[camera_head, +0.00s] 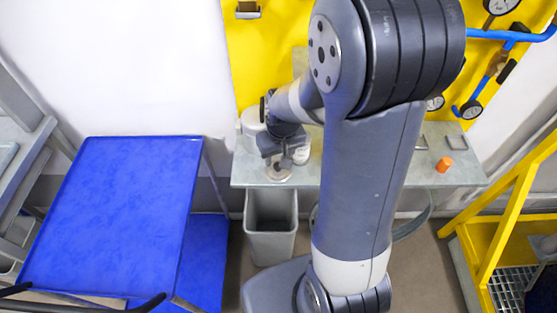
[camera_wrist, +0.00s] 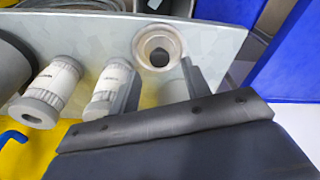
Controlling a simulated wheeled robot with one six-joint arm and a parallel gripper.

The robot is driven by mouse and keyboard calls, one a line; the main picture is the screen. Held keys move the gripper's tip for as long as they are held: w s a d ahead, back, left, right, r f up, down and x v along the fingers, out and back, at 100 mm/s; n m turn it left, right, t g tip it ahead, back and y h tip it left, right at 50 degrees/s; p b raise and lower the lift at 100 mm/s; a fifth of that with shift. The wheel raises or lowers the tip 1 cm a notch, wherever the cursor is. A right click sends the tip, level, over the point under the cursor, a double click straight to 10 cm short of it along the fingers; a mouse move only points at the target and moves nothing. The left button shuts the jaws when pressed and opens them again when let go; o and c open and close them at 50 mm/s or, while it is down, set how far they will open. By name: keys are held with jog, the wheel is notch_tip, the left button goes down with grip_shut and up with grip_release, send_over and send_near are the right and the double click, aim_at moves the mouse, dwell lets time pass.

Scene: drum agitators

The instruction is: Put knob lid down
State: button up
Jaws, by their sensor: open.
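A round, pale, ring-shaped piece with a dark centre, which looks like the knob lid (camera_wrist: 160,48), rests on the grey bench (camera_wrist: 215,45) near its edge. It also shows in the head view (camera_head: 278,174) at the bench's front edge, just below my gripper (camera_head: 287,157). In the wrist view my gripper (camera_wrist: 162,66) is open, its two dark fingers apart, with the round piece just beyond the fingertips. I see no contact between them. A pale patch shows between the fingers; I cannot tell what it is. The arm hides part of the bench in the head view.
White, grey-ended cylinders (camera_wrist: 55,82) stand left of the fingers. A grey bin (camera_head: 270,222) stands below the bench. A blue table (camera_head: 120,215) is at left, and an orange piece (camera_head: 444,164) lies on the bench's right. A yellow tool panel (camera_head: 260,60) is behind.

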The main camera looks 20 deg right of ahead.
aim_at(278, 164)
jog(key=shift+s+r, duration=0.15)
jog(key=shift+r, duration=0.8)
jog(key=shift+s+r, duration=0.15)
jog(key=shift+r, duration=0.75)
jog(key=f, duration=0.5)
jog(key=w+f, duration=0.1)
jog(key=f, duration=0.2)
jog(key=shift+w+f+b, duration=0.1)
jog(key=shift+f+b, duration=0.15)
jog(key=shift+b, duration=0.05)
jog(key=r, duration=0.3)
jog(key=shift+s+a+r, duration=0.1)
jog(key=shift+s+r, duration=0.15)
jog(key=shift+w+r, duration=0.1)
jog(key=shift+r, duration=0.55)
